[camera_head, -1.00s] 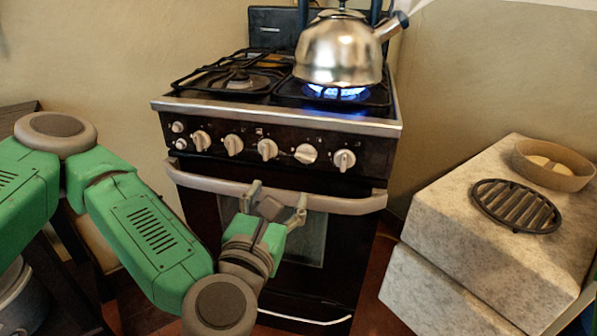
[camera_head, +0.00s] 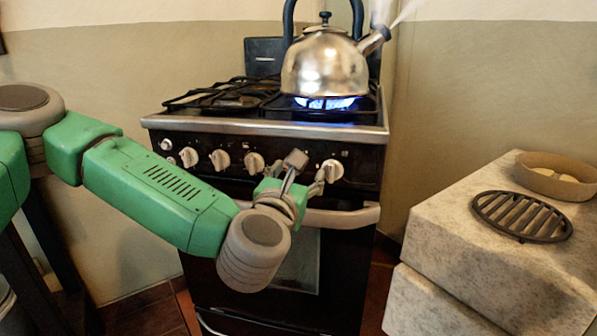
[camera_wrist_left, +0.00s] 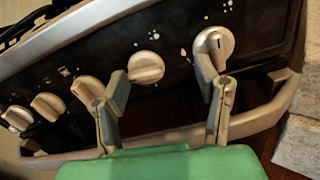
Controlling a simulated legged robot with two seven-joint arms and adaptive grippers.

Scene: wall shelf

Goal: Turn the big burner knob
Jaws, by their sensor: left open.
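The stove front carries a row of white knobs. The rightmost knob (camera_head: 331,171) is partly covered by a fingertip in the head view, and it shows in the left wrist view (camera_wrist_left: 214,43). The second knob from the right (camera_wrist_left: 146,68) appears between my fingers in the wrist view; in the head view my gripper hides it. My left gripper (camera_head: 306,168) is open and empty in front of the panel. Its right finger overlaps the lower edge of the rightmost knob in the wrist view; I cannot tell whether they touch. No label shows which knob is the big burner's.
The oven handle (camera_head: 345,215) runs below the knobs.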

